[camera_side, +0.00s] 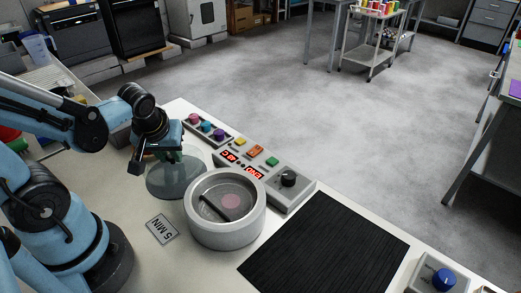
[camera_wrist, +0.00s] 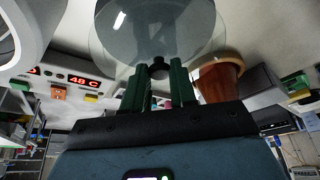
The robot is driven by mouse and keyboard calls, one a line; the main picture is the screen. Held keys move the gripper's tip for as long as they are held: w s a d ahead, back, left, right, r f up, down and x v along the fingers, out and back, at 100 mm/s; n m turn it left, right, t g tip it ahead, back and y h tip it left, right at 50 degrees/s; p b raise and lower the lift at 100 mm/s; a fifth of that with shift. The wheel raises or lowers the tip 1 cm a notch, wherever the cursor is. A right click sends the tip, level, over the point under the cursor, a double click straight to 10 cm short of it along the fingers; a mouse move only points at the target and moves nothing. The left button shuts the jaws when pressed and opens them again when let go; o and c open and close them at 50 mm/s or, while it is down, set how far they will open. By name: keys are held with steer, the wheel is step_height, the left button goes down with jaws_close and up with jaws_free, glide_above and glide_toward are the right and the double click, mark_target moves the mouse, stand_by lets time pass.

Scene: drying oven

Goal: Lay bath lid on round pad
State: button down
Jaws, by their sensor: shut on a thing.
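The bath lid is a clear round disc (camera_side: 172,181) with a dark knob (camera_wrist: 158,68). My gripper (camera_side: 166,157) is shut on the knob, between its two green fingers (camera_wrist: 160,85). In the side view the lid is level, left of the round grey bath (camera_side: 226,233), and clear of its opening. I cannot tell whether the lid touches the table or hangs just above it. The bath is open, with a dark bar and a pinkish disc inside. No round pad can be made out; the lid and gripper cover part of the table.
A control box (camera_side: 288,180) with red digits stands behind the bath. A button tray (camera_side: 207,130) is behind my gripper. A "5 MIN" card (camera_side: 162,229) lies in front of the lid. A black mat (camera_side: 323,247) is at right. A brown pot-like thing (camera_wrist: 219,80) is beside the lid.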

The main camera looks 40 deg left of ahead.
mark_target(170, 161)
steer(key=shift+f, duration=1.45)
steer(key=shift+f, duration=0.1)
steer(key=c, duration=0.9)
jaws_free()
steer(key=shift+v, duration=3.8)
steer(key=w+d+r+m+t+h, duration=0.3)
steer(key=w+d+r+m+t, duration=0.1)
steer(key=m, duration=0.5)
steer(key=shift+w+d+r, duration=0.5)
steer(key=shift+w+d, duration=0.55)
steer(key=shift+d, duration=0.15)
